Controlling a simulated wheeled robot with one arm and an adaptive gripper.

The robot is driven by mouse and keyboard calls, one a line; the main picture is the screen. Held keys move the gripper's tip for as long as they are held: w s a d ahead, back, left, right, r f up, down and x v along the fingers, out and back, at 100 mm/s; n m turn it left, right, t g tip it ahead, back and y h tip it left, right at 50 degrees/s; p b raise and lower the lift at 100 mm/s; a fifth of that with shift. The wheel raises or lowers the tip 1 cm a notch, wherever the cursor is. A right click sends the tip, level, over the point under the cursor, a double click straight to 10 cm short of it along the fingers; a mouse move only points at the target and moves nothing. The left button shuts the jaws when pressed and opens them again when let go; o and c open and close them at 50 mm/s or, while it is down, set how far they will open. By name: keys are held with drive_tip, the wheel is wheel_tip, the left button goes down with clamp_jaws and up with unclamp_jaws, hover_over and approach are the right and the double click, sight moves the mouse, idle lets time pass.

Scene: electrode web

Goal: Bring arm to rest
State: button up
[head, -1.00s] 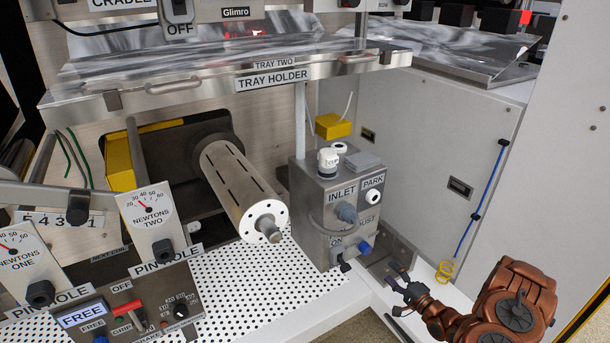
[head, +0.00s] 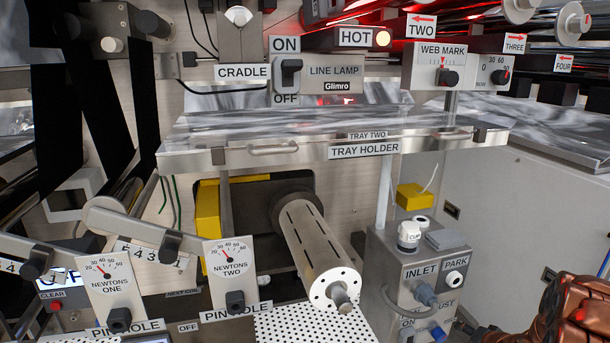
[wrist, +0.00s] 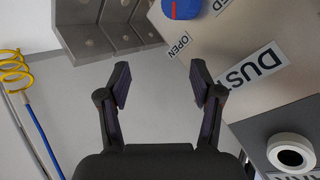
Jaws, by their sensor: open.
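My copper-coloured arm (head: 583,315) shows at the lower right edge of the head view. Its gripper is not visible there. In the wrist view my gripper (wrist: 160,85) is open, with two dark fingers apart and nothing between them. It hangs over a plain grey surface. A box with a blue knob (wrist: 182,8) and labels reading OPEN and DUST is to the right of the fingers. The same grey box with INLET and PARK labels (head: 425,285) stands left of my arm in the head view.
A white-ended roller spindle (head: 318,255) sticks out below the tray holder (head: 290,153). A grey stepped bracket (wrist: 100,25) lies beyond the fingers. A yellow coil (wrist: 14,72) and blue hose (wrist: 45,150) are at the left of the wrist view. A grey cabinet wall (head: 520,215) stands at right.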

drive_tip(key=s+a+r+n+g+h, duration=0.2)
drive_tip(key=s+a+r+n+g, duration=0.3)
drive_tip(key=s+a+r, duration=0.75)
drive_tip(key=s+a+r+n+g+y, duration=0.1)
drive_tip(key=s+a+r+g, duration=0.25)
drive_tip(key=s+a, duration=0.5)
drive_tip(key=s+a+r+n+g+y, duration=0.15)
drive_tip(key=s+a+r, duration=0.3)
drive_tip(key=s, duration=0.65)
drive_tip(key=s+a+r+n+g, duration=0.2)
drive_tip(key=s+a+r+g, duration=0.1)
drive_tip(key=s+a, duration=0.5)
wheel_tip(320, 180, up, 26)
drive_tip(key=s+p, duration=0.3)
drive_tip(key=p, duration=2.1)
drive_tip(key=shift+d+t+p, duration=0.2)
drive_tip(key=shift+t+p, duration=0.1)
drive_tip(key=shift+t, duration=0.1)
